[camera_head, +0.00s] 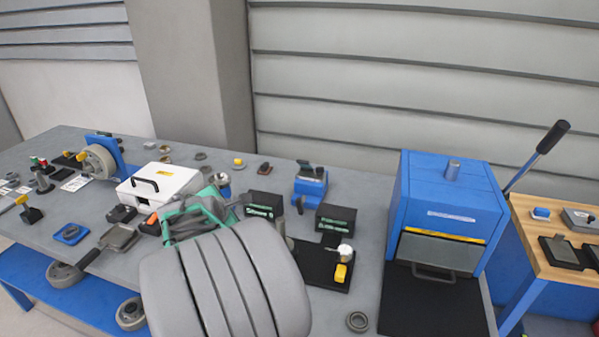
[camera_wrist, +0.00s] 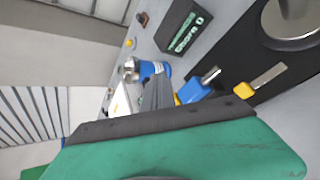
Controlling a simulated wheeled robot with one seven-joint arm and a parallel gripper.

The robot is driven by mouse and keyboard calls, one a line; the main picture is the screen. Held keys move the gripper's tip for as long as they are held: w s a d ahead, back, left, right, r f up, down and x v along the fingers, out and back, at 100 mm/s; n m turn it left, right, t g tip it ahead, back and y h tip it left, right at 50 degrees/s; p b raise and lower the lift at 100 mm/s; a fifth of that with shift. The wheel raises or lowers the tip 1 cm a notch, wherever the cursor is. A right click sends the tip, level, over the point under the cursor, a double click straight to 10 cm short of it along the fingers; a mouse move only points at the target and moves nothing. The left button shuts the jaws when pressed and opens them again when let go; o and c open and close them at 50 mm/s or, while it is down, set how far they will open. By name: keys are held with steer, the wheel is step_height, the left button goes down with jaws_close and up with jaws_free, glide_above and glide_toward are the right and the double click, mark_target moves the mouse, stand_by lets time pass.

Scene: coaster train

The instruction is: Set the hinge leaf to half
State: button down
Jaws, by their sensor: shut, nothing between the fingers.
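I cannot tell for sure which part is the hinge leaf. A black base plate (camera_head: 312,262) on the bench carries a silver knob (camera_head: 346,252) and a yellow block (camera_head: 341,272). In the wrist view a black plate (camera_wrist: 228,106) bears a round silver part (camera_wrist: 292,20) and a yellow piece (camera_wrist: 245,90) with a pale tab. A blue piece (camera_wrist: 195,91) with a grey tab is beside it. My gripper (camera_wrist: 157,88) is shut and empty, left of these pieces in that view. In the head view my green wrist and grey arm hide part of the bench.
Black boxes with green labels (camera_head: 264,205) (camera_head: 336,218) stand near the plate. A blue fixture (camera_head: 310,185) is behind them. A white case (camera_head: 160,186) is left of my wrist. A large blue press (camera_head: 445,205) with a long lever (camera_head: 540,155) stands at right.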

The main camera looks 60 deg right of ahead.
mark_target(303, 162)
steer(key=s+d+r+n+g+h, duration=0.1)
steer(key=s+d+n+g+h, duration=0.15)
steer(key=s+d+n, duration=0.4)
steer(key=s+d+r+n+g+h, duration=0.1)
steer(key=s+d+h, duration=0.25)
steer(key=d, duration=0.65)
steer(key=shift+t+y, duration=0.25)
steer(key=shift+y, duration=0.15)
steer(key=x, duration=0.3)
steer(key=p+x, duration=0.1)
steer(key=x, duration=0.5)
steer(key=shift+s+d+f, duration=0.2)
steer(key=shift+s+f, duration=0.1)
steer(key=shift+w+d+r+p, duration=0.1)
steer(key=shift+d+r+p, duration=0.25)
steer(key=shift+d+r, duration=0.25)
